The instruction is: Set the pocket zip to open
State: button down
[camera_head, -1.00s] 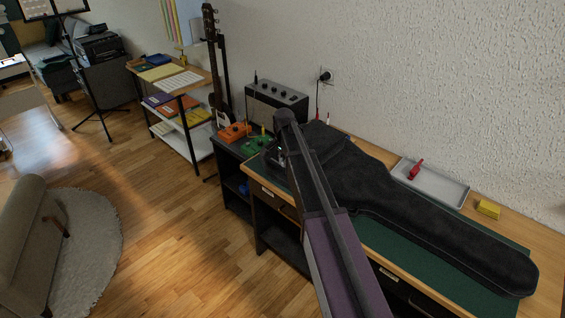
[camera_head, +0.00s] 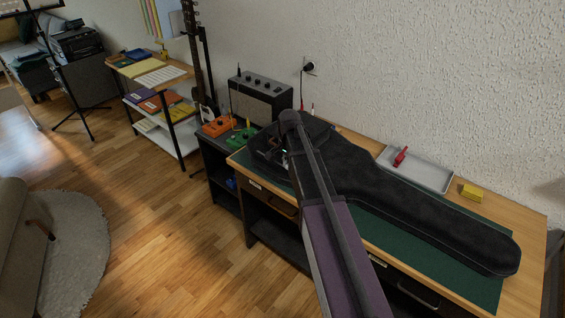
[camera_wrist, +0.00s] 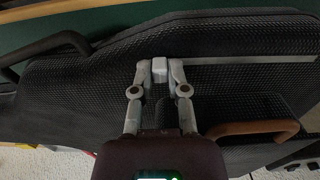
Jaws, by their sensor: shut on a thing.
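A black gig bag (camera_head: 420,215) lies on the green mat (camera_head: 475,285) on the desk. It also fills much of the wrist view (camera_wrist: 245,35). The pocket zip (camera_wrist: 245,60) shows there as a thin pale line across the bag, running right from my gripper. My gripper (camera_wrist: 160,70) is shut on a small grey zip pull (camera_wrist: 160,70) at the left end of that visible line. My arm hides part of the bag and most of my gripper in the head view.
A brown carry handle (camera_wrist: 255,129) rises from the bag close right of my gripper. A grey tray (camera_head: 425,173) with a red object (camera_head: 401,156) and a yellow block (camera_head: 472,192) stand behind the bag. Orange (camera_head: 217,126) and green pedals (camera_head: 241,138) are at the left.

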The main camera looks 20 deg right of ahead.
jog(key=shift+s+d, duration=0.2)
jog(key=shift+s, duration=0.1)
jog(key=c, duration=0.6)
grip_release()
jog(key=shift+c, duration=0.2)
jog(key=shift+w, duration=0.1)
